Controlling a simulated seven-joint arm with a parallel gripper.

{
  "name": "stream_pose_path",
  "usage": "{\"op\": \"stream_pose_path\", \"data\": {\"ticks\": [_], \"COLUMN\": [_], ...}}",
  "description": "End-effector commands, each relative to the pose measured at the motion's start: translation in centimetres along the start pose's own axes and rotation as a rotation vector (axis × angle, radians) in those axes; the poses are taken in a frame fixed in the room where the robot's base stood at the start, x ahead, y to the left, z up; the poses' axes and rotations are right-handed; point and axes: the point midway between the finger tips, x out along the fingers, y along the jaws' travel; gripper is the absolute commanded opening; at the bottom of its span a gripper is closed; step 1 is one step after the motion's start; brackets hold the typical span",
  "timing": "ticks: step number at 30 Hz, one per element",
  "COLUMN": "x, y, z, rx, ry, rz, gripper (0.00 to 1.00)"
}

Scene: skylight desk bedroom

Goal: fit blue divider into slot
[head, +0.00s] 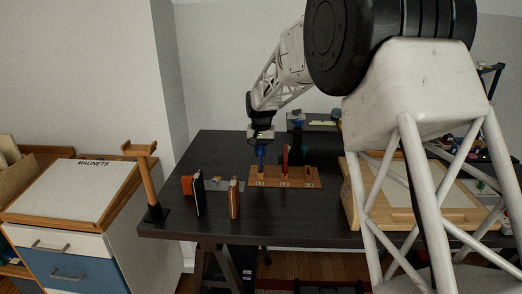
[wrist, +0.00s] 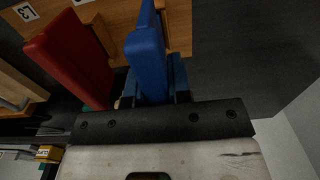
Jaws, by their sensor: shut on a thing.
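The blue divider (head: 261,158) stands upright at the left end of the wooden slotted rack (head: 272,183). My gripper (head: 262,139) is above it and shut on it. In the wrist view the blue divider (wrist: 147,60) sits between my gripper's fingers (wrist: 152,85), and its far end reaches the wood of the rack (wrist: 180,25). I cannot tell whether its lower edge is inside the slot. A red divider (head: 285,157) stands in the rack's middle position, and it also shows beside the blue one in the wrist view (wrist: 68,60).
Brown book-like pieces (head: 234,197) and an orange-and-black one (head: 197,193) stand left of the rack on the dark desk (head: 300,220). A wooden post (head: 149,185) stands at the left edge. A wooden tray (head: 351,205) lies to the right. The desk in front of the rack is clear.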

Motion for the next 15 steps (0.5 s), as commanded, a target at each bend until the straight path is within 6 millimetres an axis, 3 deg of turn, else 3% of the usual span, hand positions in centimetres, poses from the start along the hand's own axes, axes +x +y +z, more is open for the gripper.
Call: {"op": "stream_pose_path", "data": {"ticks": [15], "x": [0.90], "y": [0.00], "z": [0.01], "rx": [0.000], "ry": [0.000], "rz": [0.000], "gripper": [0.00]}}
